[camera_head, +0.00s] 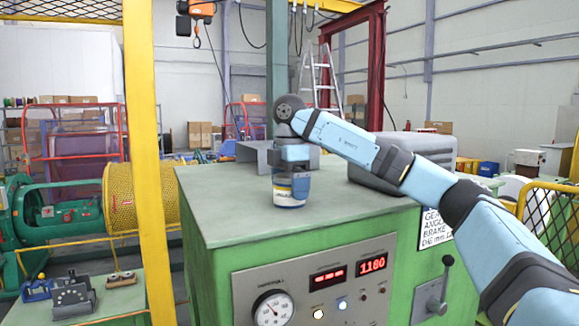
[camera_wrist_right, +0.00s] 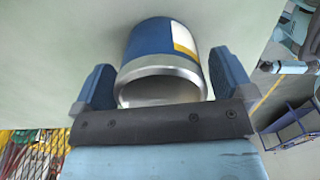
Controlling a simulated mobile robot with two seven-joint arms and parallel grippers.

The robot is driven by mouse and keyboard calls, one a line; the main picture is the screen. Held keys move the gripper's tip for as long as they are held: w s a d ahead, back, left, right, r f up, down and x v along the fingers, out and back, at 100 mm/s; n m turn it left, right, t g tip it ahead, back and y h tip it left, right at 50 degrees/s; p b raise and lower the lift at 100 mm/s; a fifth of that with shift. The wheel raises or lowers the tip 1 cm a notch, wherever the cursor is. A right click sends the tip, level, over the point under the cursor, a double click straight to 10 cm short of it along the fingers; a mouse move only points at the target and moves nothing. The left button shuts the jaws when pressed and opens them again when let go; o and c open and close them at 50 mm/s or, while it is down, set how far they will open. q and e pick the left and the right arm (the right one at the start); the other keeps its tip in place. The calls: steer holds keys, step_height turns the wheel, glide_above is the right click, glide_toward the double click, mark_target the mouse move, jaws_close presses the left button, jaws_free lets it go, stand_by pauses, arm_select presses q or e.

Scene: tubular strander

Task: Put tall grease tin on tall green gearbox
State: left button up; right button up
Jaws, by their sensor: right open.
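The tall grease tin (camera_head: 290,196) stands upright on the top of the tall green gearbox (camera_head: 225,222), near its middle. The tin is blue with a white and yellow label. In the right wrist view the tin (camera_wrist_right: 160,48) shows its silver rim and lies between two blue fingers. My right gripper (camera_head: 291,174) is above and around the tin's upper part, with its fingers open; a gap shows beside the left finger. The gripper hides the tin's upper part in the head view. My left gripper is not in view.
A grey box-shaped housing (camera_head: 375,178) and a grey bracket (camera_head: 252,153) stand on the gearbox top near the tin. A yellow post (camera_head: 148,160) rises at the left. The gearbox front carries a gauge panel (camera_head: 315,285) and a lever (camera_head: 436,290). The top's front left is clear.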

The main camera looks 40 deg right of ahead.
mark_target(289, 174)
step_height(289, 174, up, 12)
steer(key=shift+f, duration=0.1)
stand_by(0.6)
stand_by(0.5)
